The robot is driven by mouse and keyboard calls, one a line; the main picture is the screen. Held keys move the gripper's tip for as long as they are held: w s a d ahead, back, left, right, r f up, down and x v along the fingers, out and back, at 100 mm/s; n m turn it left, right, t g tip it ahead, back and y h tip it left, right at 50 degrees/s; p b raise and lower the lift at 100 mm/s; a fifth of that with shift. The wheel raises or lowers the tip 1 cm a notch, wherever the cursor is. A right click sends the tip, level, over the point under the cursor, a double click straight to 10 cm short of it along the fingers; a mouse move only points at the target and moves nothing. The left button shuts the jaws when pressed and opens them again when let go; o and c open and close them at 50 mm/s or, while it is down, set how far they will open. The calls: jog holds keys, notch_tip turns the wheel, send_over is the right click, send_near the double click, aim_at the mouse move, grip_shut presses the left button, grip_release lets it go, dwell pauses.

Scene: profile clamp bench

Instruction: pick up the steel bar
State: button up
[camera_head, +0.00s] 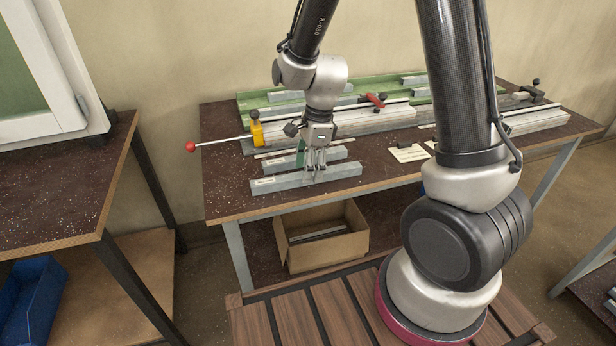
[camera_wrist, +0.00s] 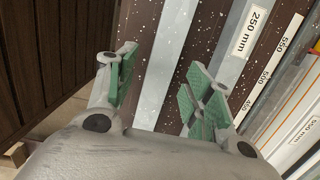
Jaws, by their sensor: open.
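Two grey steel bars lie side by side near the front of the bench. The front bar (camera_head: 335,174) has a small label at its left end, and the shorter rear bar (camera_head: 335,153) lies behind it. My gripper (camera_head: 316,166) points down over the front bar. In the wrist view my gripper (camera_wrist: 163,82) is open, with green pads on either side of the front bar (camera_wrist: 172,38). The rear bar (camera_wrist: 232,62), labelled "250 mm", lies outside the right finger. I cannot tell the exact height of the fingertips above the bar.
Behind the bars stands a clamp fixture (camera_head: 375,120) with a yellow block (camera_head: 256,130) and a red-knobbed rod (camera_head: 215,143). A ruler strip (camera_wrist: 271,68) lies beside the rear bar. A cardboard box (camera_head: 330,252) sits below. The bench (camera_head: 225,192) is clear left of the bars.

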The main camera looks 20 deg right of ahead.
jog(key=shift+f, duration=0.55)
jog(key=shift+c, duration=0.2)
jog(key=shift+a, duration=0.1)
grip_shut()
